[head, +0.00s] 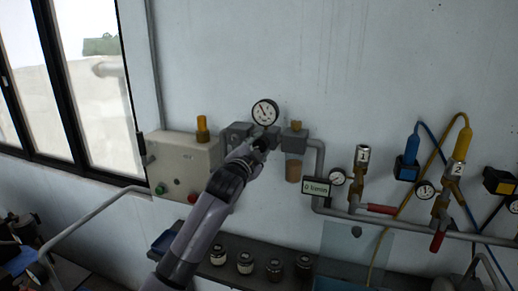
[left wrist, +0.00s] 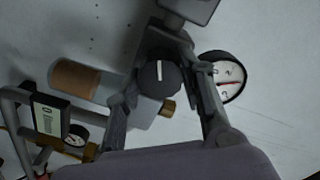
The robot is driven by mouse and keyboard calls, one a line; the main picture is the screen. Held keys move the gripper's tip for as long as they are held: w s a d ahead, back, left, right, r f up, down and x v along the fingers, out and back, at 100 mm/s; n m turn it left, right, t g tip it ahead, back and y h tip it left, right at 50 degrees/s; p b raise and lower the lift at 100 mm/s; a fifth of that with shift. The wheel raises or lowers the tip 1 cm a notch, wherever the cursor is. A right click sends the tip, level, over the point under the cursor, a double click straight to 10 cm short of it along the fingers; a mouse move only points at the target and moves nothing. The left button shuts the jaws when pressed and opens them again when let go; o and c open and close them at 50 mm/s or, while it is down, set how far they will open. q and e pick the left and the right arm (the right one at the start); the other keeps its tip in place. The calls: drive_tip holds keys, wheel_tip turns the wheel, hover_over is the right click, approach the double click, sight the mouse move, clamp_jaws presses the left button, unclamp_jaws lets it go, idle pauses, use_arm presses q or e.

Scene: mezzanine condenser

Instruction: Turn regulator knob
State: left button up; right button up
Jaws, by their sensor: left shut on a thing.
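The regulator knob (left wrist: 159,78) is dark and round with a white line mark on its face, seen in the left wrist view. My left gripper (left wrist: 160,88) has its fingers on both sides of the knob and is shut on it. In the head view my left gripper (head: 258,148) is at the regulator body (head: 238,131) on the wall and mostly hides the knob. A round pressure gauge (head: 265,112) sits just above; it also shows beside the right finger in the left wrist view (left wrist: 222,78). My right gripper is not in view.
A beige control box (head: 183,165) is left of the regulator. A filter bowl (head: 293,170) and a display reading 0 l/min (head: 316,188) are to the right. Further right are pipes, valves and gauges. Several dark jars (head: 245,262) stand on a shelf below.

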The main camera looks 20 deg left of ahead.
use_arm(q)
drive_tip(key=n, duration=0.5)
drive_tip(key=shift+f+n, duration=0.2)
drive_tip(key=shift+n, duration=0.1)
drive_tip(key=n, duration=0.5)
drive_tip(key=shift+f, duration=0.1)
idle(0.4)
drive_tip(key=o, duration=1.1)
drive_tip(key=shift+r, duration=0.2)
drive_tip(key=shift+o, duration=0.2)
drive_tip(key=s, duration=1.2)
drive_tip(key=shift+a, duration=0.25)
